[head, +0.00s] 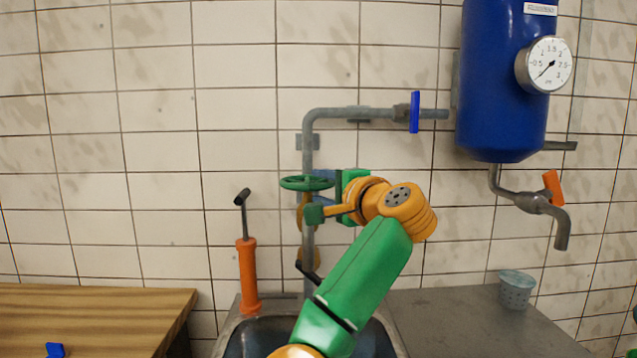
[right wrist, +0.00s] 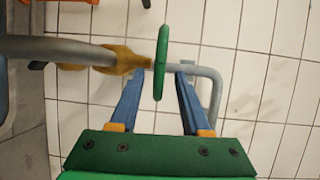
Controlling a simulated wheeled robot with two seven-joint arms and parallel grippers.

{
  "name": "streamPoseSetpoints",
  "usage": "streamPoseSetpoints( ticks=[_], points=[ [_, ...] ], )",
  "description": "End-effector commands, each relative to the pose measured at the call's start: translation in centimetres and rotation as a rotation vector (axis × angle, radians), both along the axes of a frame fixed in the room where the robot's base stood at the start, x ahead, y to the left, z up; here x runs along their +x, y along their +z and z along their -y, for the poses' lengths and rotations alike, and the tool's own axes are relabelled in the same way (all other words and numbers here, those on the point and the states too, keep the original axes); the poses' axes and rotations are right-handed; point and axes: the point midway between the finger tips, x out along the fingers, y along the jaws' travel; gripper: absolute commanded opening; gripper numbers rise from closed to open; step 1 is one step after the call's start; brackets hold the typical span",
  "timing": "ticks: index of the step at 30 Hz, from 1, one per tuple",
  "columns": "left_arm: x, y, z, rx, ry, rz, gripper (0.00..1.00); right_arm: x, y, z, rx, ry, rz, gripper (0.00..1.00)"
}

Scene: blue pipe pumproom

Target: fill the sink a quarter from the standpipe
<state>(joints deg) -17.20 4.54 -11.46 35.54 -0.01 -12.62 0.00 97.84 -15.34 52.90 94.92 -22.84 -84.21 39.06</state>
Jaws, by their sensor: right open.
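The standpipe (head: 309,145) runs down the tiled wall behind the sink (head: 233,333). Its green handwheel (head: 300,183) sits above a yellow valve body, which also shows in the right wrist view (right wrist: 122,60). My right gripper (right wrist: 160,76) is open, its blue fingers on either side of the handwheel (right wrist: 161,50), which appears edge-on between the tips. I cannot tell whether they touch it. In the head view my right gripper (head: 325,190) is beside the wheel. My right arm hides much of the sink; its water level cannot be made out. My left gripper is not in view.
An orange hand pump (head: 248,275) stands at the sink's left. A wooden worktop (head: 100,310) is left, with a small blue object (head: 55,350). A blue tank (head: 500,90) with gauge (head: 548,65) hangs upper right. A grey cup (head: 516,290) stands on the right counter (head: 450,320).

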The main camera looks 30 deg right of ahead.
Motion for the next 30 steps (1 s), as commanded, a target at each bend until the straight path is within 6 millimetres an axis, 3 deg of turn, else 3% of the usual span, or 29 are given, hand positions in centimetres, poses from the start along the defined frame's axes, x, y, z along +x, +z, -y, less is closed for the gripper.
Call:
streamPoseSetpoints(
  ticks=[9, 15, 30],
  points=[
    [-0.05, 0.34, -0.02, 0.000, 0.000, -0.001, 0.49, 0.95, -0.15, 0.15, 0.001, -0.001, 0.001, 0.47],
    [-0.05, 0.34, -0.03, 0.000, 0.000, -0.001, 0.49, 0.93, -0.15, 0.15, 0.001, -0.001, 0.001, 0.00],
    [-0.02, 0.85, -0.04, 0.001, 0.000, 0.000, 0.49, 0.89, -0.01, 0.75, 0.002, 0.087, 0.001, 0.00]
  ],
)
